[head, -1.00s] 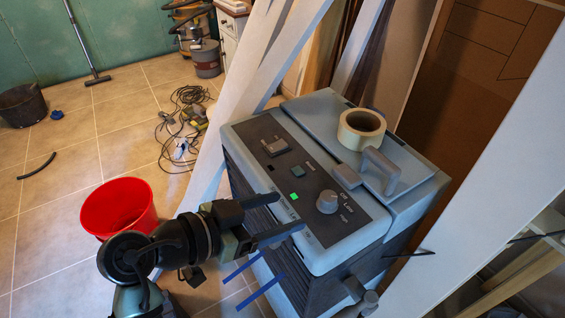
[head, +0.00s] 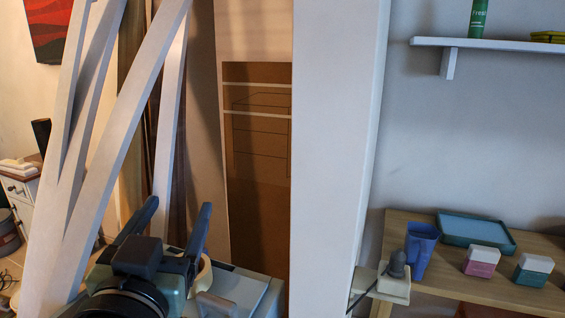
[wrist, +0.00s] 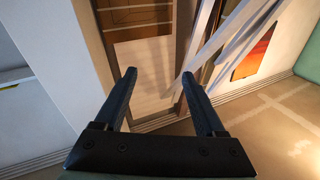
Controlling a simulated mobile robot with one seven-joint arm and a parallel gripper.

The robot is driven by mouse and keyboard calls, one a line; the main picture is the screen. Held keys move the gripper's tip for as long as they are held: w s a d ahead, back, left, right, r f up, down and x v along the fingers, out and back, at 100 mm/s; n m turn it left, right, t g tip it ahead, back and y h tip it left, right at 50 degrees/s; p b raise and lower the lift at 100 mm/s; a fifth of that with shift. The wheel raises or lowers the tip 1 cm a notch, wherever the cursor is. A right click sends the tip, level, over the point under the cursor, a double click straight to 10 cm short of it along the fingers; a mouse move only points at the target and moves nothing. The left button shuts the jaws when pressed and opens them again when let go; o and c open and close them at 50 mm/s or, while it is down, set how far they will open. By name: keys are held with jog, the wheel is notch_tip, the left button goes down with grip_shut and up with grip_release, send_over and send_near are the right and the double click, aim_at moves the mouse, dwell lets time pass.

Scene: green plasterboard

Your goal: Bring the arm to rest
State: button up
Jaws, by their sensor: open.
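My gripper (head: 172,222) is at the lower left of the head view, its two dark fingers pointing up and spread apart with nothing between them. It stands in front of the grey-blue machine (head: 243,291), whose top shows only in part behind my arm. In the wrist view my gripper (wrist: 160,88) is also open and empty, with a brown panel and white boards beyond the fingers. A cream roll of tape (head: 206,272) on the machine is partly hidden by my gripper.
Leaning white boards (head: 118,140) stand at the left, close to my gripper. A white post (head: 333,130) stands in the middle. At the right, a wooden table (head: 440,279) carries a blue tray (head: 476,231), a blue cup (head: 419,250) and two small boxes, below a white shelf (head: 500,43).

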jog(key=s+d+r+t+p, duration=0.1)
jog(key=s+d+r+t, duration=0.2)
jog(key=r, duration=0.5)
jog(key=s+d+r+t+p, duration=0.1)
jog(key=s+d+r+t, duration=0.1)
jog(key=d+r, duration=0.4)
jog(key=s+d+r+n+t+p, duration=0.1)
jog(key=s+d+r+t, duration=0.2)
jog(key=r, duration=0.9)
jog(key=shift+s+d+t+h, duration=0.3)
jog(key=shift+s+d, duration=0.45)
jog(key=shift+s, duration=0.3)
